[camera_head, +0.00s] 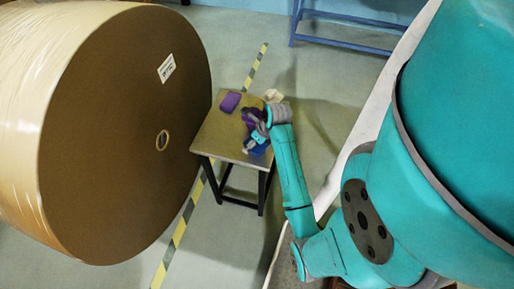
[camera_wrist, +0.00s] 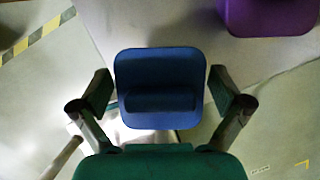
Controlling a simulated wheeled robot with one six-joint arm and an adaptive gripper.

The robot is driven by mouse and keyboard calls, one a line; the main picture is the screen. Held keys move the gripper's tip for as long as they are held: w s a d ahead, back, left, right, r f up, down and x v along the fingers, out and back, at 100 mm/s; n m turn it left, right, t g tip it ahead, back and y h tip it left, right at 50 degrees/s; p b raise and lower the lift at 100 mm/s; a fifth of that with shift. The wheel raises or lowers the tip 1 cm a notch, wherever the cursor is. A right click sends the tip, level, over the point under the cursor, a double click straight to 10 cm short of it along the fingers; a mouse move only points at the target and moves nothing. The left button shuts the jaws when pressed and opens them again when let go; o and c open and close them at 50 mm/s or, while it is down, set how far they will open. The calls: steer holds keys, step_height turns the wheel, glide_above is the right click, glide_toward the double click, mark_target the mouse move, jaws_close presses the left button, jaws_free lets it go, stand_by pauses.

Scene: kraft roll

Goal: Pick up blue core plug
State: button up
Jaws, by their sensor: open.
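The blue core plug (camera_wrist: 158,65) is a dark blue rounded-square piece with a raised bar, in the middle of the wrist view. In the head view a little of its blue (camera_head: 261,149) shows at the front of the small table, mostly covered by my arm's end. My gripper (camera_wrist: 160,90) is open, with one finger left and one finger right of the plug. A gap shows between each finger and the plug. Nothing is held. I cannot tell how high the fingers are above the table.
The small table (camera_head: 214,139) has dark legs. A purple piece (camera_head: 230,102) lies on its back left, also at the wrist view's top right (camera_wrist: 268,14). A pale object (camera_head: 273,95) sits at the back right. A huge paper roll (camera_head: 120,130) stands close left.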

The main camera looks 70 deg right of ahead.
steer(key=c, duration=1)
